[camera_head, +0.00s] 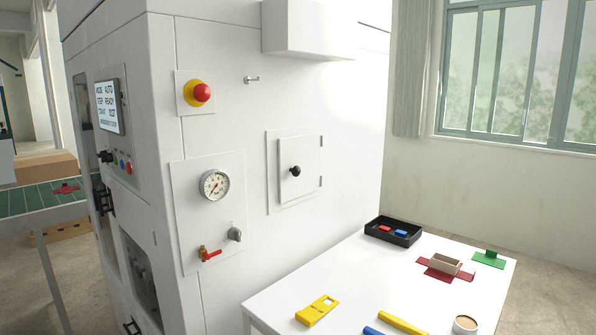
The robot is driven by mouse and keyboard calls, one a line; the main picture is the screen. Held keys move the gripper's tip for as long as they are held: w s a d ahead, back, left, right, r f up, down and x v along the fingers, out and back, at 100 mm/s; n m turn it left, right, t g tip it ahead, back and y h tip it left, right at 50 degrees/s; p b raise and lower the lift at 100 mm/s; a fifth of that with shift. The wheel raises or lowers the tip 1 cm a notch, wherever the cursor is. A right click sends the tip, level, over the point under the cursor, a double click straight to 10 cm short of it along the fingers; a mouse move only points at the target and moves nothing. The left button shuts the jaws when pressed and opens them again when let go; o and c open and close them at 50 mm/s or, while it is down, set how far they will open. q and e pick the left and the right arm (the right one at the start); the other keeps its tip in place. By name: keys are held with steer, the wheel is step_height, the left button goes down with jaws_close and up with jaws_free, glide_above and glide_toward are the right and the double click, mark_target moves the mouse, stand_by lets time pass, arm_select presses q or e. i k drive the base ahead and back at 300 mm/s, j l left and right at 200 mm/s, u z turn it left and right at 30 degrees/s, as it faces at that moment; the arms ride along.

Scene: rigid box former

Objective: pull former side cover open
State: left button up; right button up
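The white box former (240,120) fills the left and middle of the head view. On its side wall is a small square side cover (302,190) with a round black knob (295,171) near its left edge. Small hinges show at the cover's right edge. The cover appears shut, flush in its frame. Neither of my grippers shows in this view.
A white table (370,285) stands at the lower right with a black tray (393,231) and a yellow tool (317,311). The space before the cover looks clear.

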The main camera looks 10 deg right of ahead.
mark_target(299, 156)
steer(key=i+j, duration=0.2)
steer(key=i+j+z, duration=0.15)
steer(key=z, duration=0.2)
steer(key=i+j+z, duration=0.15)
steer(key=j+z, duration=0.2)
steer(key=i+j+z, duration=0.1)
steer(key=z, duration=0.25)
steer(key=j, duration=0.1)
